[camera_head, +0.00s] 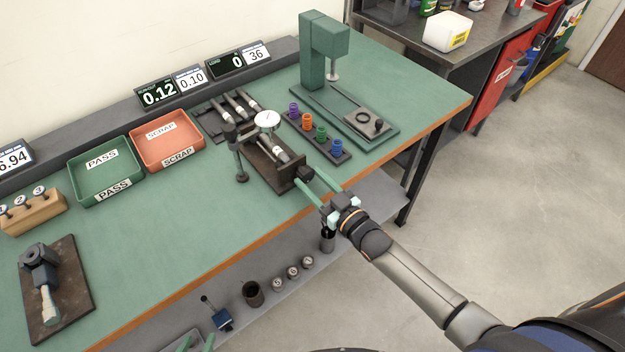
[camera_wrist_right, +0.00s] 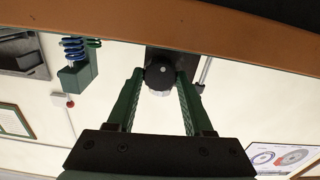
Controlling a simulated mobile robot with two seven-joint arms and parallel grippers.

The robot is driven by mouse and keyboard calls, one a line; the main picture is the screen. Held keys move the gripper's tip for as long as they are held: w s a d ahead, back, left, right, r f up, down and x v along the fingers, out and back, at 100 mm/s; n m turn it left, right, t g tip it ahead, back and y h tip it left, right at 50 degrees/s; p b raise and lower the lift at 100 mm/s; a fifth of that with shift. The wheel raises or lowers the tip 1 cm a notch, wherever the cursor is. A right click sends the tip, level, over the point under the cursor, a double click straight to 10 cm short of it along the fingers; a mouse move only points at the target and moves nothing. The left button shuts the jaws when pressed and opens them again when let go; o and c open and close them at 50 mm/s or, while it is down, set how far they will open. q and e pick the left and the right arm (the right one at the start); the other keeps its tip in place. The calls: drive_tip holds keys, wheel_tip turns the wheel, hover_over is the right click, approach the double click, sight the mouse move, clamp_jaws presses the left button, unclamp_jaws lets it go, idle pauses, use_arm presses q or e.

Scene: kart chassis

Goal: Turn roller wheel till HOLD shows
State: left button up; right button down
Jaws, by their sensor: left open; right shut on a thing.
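The roller fixture (camera_head: 262,166) is a dark block on the green bench, carrying a grey roller part (camera_head: 279,149) and a white-faced dial gauge (camera_head: 267,119). Its black roller wheel (camera_head: 304,173) is at the front end; it also shows in the right wrist view (camera_wrist_right: 160,72). My right gripper (camera_head: 312,181) is shut on this wheel, with one green finger on each side. My left gripper (camera_head: 198,340) is only partly in view at the bottom edge, open and apart from the fixture. A display (camera_head: 158,93) reads 0.12; I see no HOLD.
A green PASS tray (camera_head: 76,187) and an orange SCRAP tray (camera_head: 148,149) stand at the back left. A green press stand (camera_head: 312,58) and a rack of coloured pieces (camera_head: 329,155) are beyond the fixture.

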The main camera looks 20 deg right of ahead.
idle(0.5)
drive_tip(key=shift+c, duration=1.5)
unclamp_jaws()
drive_tip(key=v, duration=1.2)
drive_tip(key=shift+s+b, duration=0.25)
drive_tip(key=shift+b, duration=0.2)
drive_tip(key=shift+d, duration=0.1)
